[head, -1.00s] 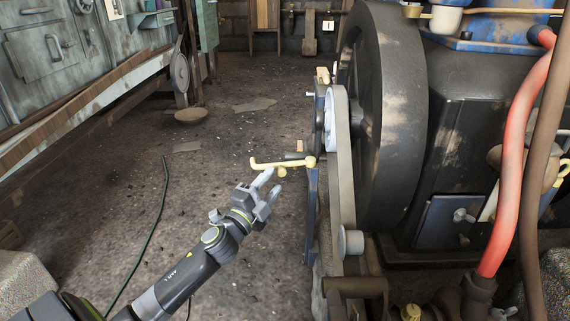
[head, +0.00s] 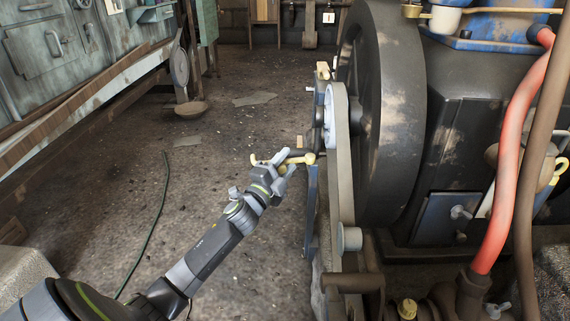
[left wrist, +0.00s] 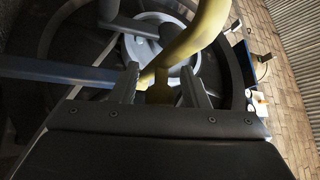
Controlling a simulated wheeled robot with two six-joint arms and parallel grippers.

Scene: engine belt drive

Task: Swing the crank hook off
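The yellow crank hook (head: 309,158) sits at the left side of the engine, by a blue upright bar (head: 311,205). Its left end shows just past my left gripper. My left gripper (head: 284,162) is at the hook, with its fingers overlapping the hook's middle in the head view. In the left wrist view, the yellow hook (left wrist: 192,38) runs up past the fingers, and its lower part lies between the two fingertips (left wrist: 160,88). Gaps show on both sides, so the gripper looks open around it. My right gripper is not in view.
A tan belt (head: 342,170) and a big dark flywheel (head: 396,110) stand just right of the hook. A red hose (head: 513,150) hangs further right. A thin green hose (head: 155,222) lies on the floor at left. The floor left of the hook is mostly clear.

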